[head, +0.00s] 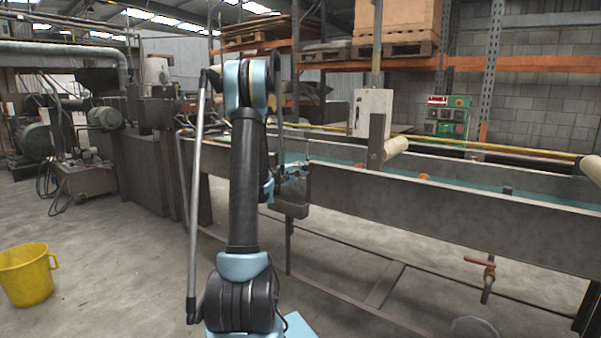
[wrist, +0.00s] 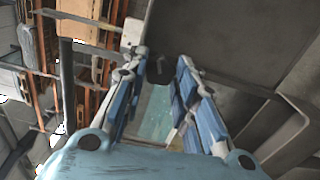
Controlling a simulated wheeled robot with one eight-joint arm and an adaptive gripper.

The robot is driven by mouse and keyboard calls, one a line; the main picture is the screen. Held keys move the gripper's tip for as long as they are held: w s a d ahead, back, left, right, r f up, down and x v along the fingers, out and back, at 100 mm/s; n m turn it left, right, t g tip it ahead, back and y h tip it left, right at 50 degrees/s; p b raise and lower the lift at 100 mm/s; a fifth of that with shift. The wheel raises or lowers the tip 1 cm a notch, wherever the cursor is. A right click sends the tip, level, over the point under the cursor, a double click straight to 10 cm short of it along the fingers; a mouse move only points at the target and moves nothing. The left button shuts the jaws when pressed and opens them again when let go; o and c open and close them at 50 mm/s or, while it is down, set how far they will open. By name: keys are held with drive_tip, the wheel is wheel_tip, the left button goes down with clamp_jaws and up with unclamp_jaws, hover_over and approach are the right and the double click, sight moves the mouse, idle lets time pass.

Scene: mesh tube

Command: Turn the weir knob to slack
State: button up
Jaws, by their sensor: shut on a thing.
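My gripper (head: 291,171) is at the near end of the long grey trough (head: 430,203), beside its wall, partly hidden behind my arm in the head view. In the wrist view, the two blue fingers of my gripper (wrist: 163,66) stand on either side of a small dark piece, and they are shut on it. This piece appears to be the weir knob, but it is mostly hidden by the fingers. Its turn position cannot be read. Blue-green water (wrist: 156,112) shows between the fingers below it.
A red-handled valve (head: 480,263) hangs below the trough at the right. Cream rollers (head: 396,146) and a yellow rail lie over the trough. A yellow bucket (head: 26,276) stands on the floor at the left. The floor between bucket and arm is clear.

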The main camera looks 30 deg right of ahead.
drive_tip(key=n, duration=0.7)
drive_tip(key=shift+a+f, duration=0.1)
drive_tip(key=n, duration=0.3)
drive_tip(key=shift+n, duration=0.4)
drive_tip(key=shift+w+n, duration=0.1)
drive_tip(key=shift+n, duration=1.5)
drive_tip(key=shift+w, duration=0.1)
drive_tip(key=o, duration=1)
drive_tip(key=shift+o, duration=0.2)
